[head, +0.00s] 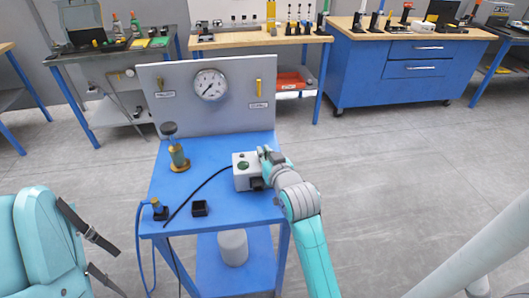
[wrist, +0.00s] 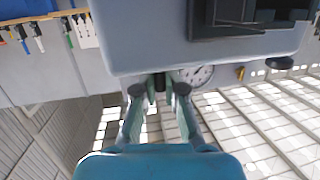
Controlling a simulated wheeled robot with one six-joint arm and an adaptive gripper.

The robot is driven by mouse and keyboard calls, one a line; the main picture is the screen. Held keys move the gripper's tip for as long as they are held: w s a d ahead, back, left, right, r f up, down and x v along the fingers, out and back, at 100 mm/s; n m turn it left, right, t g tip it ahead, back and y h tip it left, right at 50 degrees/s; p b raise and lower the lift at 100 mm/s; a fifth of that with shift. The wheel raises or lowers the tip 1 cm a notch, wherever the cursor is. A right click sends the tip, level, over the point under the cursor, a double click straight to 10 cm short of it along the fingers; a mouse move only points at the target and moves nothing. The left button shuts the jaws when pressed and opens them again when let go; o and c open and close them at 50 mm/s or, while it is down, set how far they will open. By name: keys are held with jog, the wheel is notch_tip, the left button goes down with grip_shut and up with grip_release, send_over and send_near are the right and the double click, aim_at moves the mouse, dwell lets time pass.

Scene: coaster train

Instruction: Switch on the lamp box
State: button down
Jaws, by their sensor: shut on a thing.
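The lamp box (head: 241,182) is a small light-grey box on the blue table, with a dark green round lamp (head: 243,166) on top. A black cable runs from it to the left. My gripper (head: 264,154) is at the box's right side, and the arm partly hides that side. In the wrist view the box (wrist: 150,40) fills the top. My gripper's two fingertips (wrist: 159,88) are closed around a small dark part (wrist: 158,80) at the box's edge, which looks like its switch. The switch's position cannot be made out.
The blue table (head: 215,213) also holds a brass-based post (head: 178,158), a small black open box (head: 200,208) and a blue-hosed fitting (head: 159,209). A grey panel with a gauge (head: 210,85) stands behind. The floor right of the table is clear.

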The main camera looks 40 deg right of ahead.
jog(key=shift+s+a+t+h, duration=0.15)
jog(key=shift+s+t+h, duration=0.2)
jog(key=shift+t, duration=0.55)
jog(key=shift+w, duration=0.1)
jog(key=c, duration=1.2)
grip_release()
jog(key=v, duration=1.2)
jog(key=shift+f, duration=0.15)
jog(key=shift+c, duration=0.2)
